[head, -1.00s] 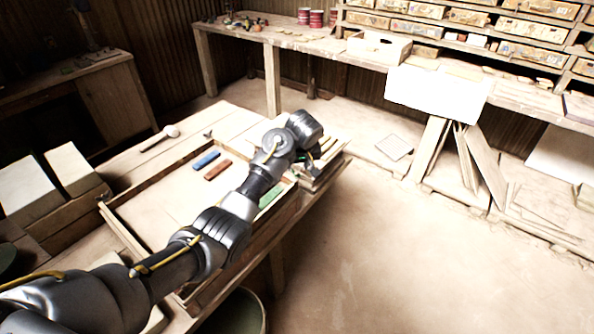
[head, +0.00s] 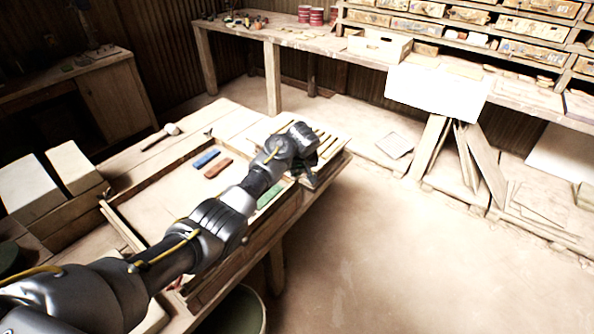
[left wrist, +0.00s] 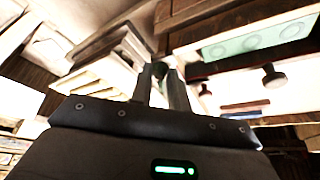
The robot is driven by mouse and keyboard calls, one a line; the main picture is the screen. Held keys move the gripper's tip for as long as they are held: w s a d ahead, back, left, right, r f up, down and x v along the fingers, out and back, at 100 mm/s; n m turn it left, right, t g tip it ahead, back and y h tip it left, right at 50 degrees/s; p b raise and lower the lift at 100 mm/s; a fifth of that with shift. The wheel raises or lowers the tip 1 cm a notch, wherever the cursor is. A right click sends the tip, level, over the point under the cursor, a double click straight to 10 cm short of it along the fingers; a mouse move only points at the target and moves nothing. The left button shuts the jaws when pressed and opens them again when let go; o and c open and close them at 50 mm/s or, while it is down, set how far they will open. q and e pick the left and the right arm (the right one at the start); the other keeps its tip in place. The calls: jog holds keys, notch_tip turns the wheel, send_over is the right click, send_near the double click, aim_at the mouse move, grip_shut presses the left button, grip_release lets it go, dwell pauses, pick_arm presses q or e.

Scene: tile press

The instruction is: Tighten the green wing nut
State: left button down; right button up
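My left gripper (left wrist: 161,76) points away from the camera in the left wrist view, with a narrow gap between its fingers. A small dark greenish thing (left wrist: 160,71) shows between the fingertips; it may be the green wing nut, but it is too small and blurred to tell, or to tell whether the fingers grip it. A green tile (head: 270,194) lies under the arm and shows in the wrist view (left wrist: 262,42).
A blue tile (head: 206,159) and a red tile (head: 217,168) lie inside the frame. A slatted wooden stack (head: 328,148) adjoins its right end. A dark knob (left wrist: 273,77) stands near the green tile. A mallet (head: 170,129) lies behind.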

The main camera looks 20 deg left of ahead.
pick_arm(q)
jog(key=shift+r+m+p, duration=0.15)
jog(key=shift+m+p, duration=0.25)
jog(key=shift+p, duration=0.25)
jog(key=m+h+p, duration=0.1)
jog(key=m+p, duration=0.2)
jog(key=p, duration=0.1)
jog(key=shift+s+a+r+m+h, duration=0.1)
jog(key=shift+a+m+h, duration=0.1)
jog(key=shift+m+h, duration=0.2)
jog(key=m+h+p, duration=0.1)
jog(key=m+p, duration=0.1)
jog(key=shift+a+m, duration=0.1)
jog(key=shift+m, duration=0.3)
jog(key=shift+f+m+h+p, duration=0.2)
jog(key=shift+m+h+p, duration=0.2)
jog(key=shift+m, duration=0.5)
jog(key=shift+a+f+m, duration=0.1)
jog(key=shift+m, duration=0.8)
jog(key=shift+f+m+h+b, duration=0.1)
jog(key=shift+m+h+b, duration=0.45)
jog(key=shift+m, duration=0.35)
jog(key=shift+w+a+m+g+h+b, duration=0.15)
jog(key=shift+m+g+h+b, duration=0.3)
jog(key=shift+m+b, duration=0.65)
jog(key=c, duration=2.2)
grip_release()
jog(key=shift+m+g+b, duration=0.45)
jog(key=shift+m+b, duration=0.55)
jog(key=shift+b, duration=0.15)
